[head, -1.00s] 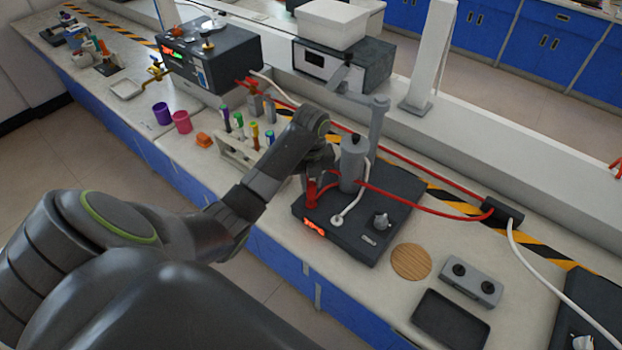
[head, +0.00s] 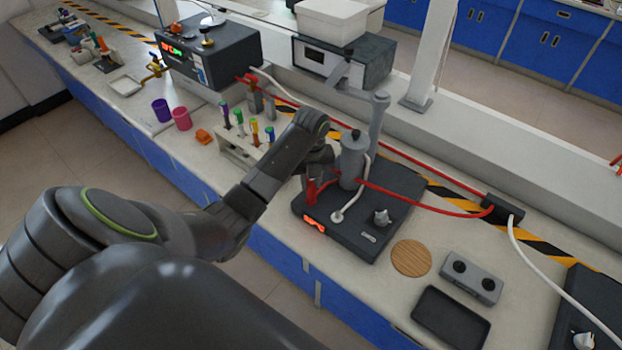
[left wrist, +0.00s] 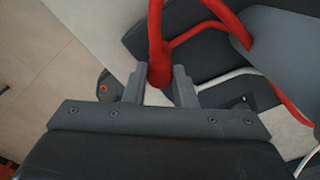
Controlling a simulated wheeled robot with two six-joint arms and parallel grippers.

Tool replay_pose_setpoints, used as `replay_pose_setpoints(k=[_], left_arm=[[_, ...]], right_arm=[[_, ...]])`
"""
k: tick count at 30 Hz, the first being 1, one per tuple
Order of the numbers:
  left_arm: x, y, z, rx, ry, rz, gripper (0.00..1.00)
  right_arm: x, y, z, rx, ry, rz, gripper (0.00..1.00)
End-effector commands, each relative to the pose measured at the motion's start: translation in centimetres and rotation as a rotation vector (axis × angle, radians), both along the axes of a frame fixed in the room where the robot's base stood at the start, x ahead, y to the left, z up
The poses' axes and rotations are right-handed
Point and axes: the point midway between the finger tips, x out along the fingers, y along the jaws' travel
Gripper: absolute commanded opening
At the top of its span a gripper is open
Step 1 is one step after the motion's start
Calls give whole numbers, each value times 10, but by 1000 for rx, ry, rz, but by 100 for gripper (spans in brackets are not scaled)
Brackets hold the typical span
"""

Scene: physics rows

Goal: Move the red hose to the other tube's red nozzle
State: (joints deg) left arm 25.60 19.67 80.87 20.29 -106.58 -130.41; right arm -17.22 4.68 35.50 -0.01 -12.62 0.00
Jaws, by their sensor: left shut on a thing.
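The red hose (head: 430,207) runs from the black block at the right to the grey upright tube (head: 353,158) on a dark base plate (head: 390,205). My left gripper (left wrist: 159,76) is shut on a thick red end of the red hose (left wrist: 157,38), with one finger on each side. In the head view my left gripper (head: 313,178) is beside the grey tube, and a red piece shows just below it, over the plate's left part. Further back, two small grey tubes (head: 262,101) stand near a red fitting (head: 246,79). My right gripper is out of view.
A test-tube rack (head: 235,145) with coloured tubes stands left of my arm. A tall grey post (head: 377,125) rises behind the grey tube. A white hose (head: 338,215) ends on the plate. A wooden disc (head: 411,258), grey two-hole block (head: 471,276) and black tray (head: 450,318) lie at right.

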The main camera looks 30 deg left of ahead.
Motion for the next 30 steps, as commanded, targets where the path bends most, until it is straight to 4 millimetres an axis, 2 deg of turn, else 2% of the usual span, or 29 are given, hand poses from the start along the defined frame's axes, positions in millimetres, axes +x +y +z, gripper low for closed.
replay_pose_setpoints(k=[30], left_arm=[[0,0,-11,0,0,0,1]], right_arm=[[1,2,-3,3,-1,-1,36]])
